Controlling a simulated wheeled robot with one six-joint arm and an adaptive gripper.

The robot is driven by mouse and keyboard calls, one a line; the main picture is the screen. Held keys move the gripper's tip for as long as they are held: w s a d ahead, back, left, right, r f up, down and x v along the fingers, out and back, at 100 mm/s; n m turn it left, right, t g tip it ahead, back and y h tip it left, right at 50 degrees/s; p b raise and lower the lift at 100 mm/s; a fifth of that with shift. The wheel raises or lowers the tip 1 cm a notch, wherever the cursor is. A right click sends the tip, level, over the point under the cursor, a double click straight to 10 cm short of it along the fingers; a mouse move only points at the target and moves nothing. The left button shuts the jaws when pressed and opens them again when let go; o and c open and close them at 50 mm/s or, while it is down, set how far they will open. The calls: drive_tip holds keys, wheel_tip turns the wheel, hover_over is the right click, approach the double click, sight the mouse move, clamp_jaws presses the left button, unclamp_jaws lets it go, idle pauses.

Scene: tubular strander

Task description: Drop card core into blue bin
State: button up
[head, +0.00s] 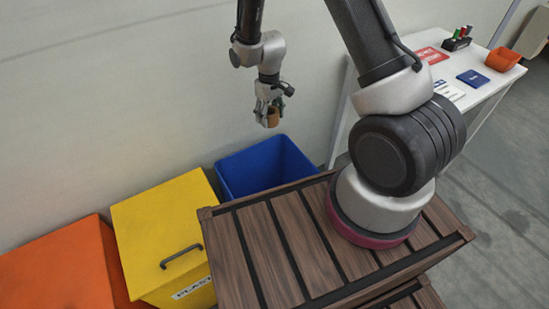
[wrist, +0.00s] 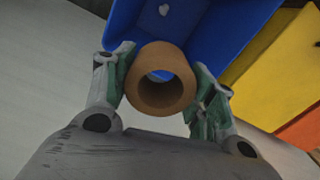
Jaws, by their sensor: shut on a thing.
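The card core is a short brown cardboard tube (wrist: 160,100), held between the fingers of my gripper (wrist: 162,92) in the wrist view. In the head view the core (head: 272,118) hangs at the tip of my gripper (head: 269,108). The blue bin (head: 265,168) is open-topped and stands against the wall, below my gripper in the picture. In the wrist view the blue bin (wrist: 235,30) shows behind and beyond the core, with a small pale thing (wrist: 164,10) inside it. The core appears above the bin, apart from it.
A yellow bin (head: 160,230) with a lid and handle stands left of the blue bin, and an orange bin (head: 60,270) is further left.

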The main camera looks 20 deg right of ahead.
drive_tip(key=s+a+f+n, duration=0.1)
drive_tip(key=s+f+n, duration=0.25)
drive_tip(key=f, duration=0.45)
drive_tip(key=s+a+f+n, duration=0.2)
drive_tip(key=s+f, duration=0.3)
drive_tip(key=f, duration=0.2)
wheel_tip(320, 180, down, 35)
drive_tip(key=shift+w, duration=0.2)
drive_tip(key=o, duration=1.1)
drive_tip(key=shift+r, duration=0.1)
wheel_tip(320, 180, up, 12)
wheel_tip(320, 180, up, 30)
idle(0.8)
